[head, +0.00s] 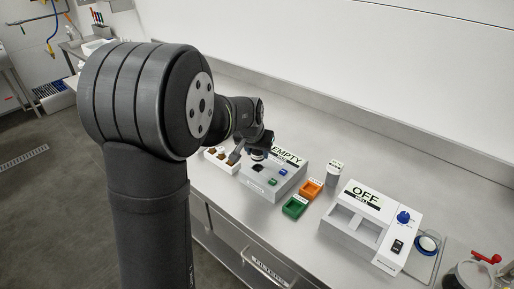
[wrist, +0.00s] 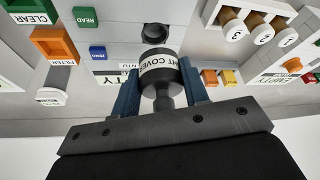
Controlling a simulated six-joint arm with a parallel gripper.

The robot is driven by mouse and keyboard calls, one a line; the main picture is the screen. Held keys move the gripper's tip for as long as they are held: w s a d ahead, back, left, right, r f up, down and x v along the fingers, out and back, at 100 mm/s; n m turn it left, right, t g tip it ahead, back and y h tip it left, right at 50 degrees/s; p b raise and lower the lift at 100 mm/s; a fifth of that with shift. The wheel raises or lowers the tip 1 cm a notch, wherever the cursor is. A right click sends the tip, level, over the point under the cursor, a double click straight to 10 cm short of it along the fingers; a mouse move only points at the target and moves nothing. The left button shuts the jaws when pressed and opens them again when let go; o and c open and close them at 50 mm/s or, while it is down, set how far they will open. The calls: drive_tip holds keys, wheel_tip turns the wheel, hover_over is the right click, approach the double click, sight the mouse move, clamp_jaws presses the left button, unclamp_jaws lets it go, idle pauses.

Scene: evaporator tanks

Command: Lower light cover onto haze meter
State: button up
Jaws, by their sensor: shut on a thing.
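The light cover is a black cylinder with a white label, and it shows in the wrist view (wrist: 158,72). My gripper (wrist: 160,90) is shut on it, with one blue finger on each side. The haze meter (head: 262,184) is a grey box with a display reading EMPTY, a green button and a blue button. Its dark round well (wrist: 155,33) shows just beyond the cover in the wrist view, with a small gap between them in the picture. In the head view my gripper (head: 253,150) is over the meter's back left part, and my arm partly hides it.
A rack with numbered vials (wrist: 255,25) stands beside the meter. A green holder (head: 295,206), an orange holder (head: 311,188) and a grey, white-topped cylinder (head: 333,178) stand to its right in the head view. Further right is a white device (head: 350,235) reading OFF. A wall backs the bench.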

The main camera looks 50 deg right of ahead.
drive_tip(key=shift+f, duration=2.1)
drive_tip(key=shift+f, duration=0.1)
drive_tip(key=o, duration=1)
drive_tip(key=shift+o, duration=0.2)
drive_tip(key=v, duration=1.7)
drive_tip(key=shift+a, duration=0.2)
drive_tip(key=shift+s, duration=0.1)
drive_tip(key=x, duration=1.7)
drive_tip(key=shift+d, duration=0.25)
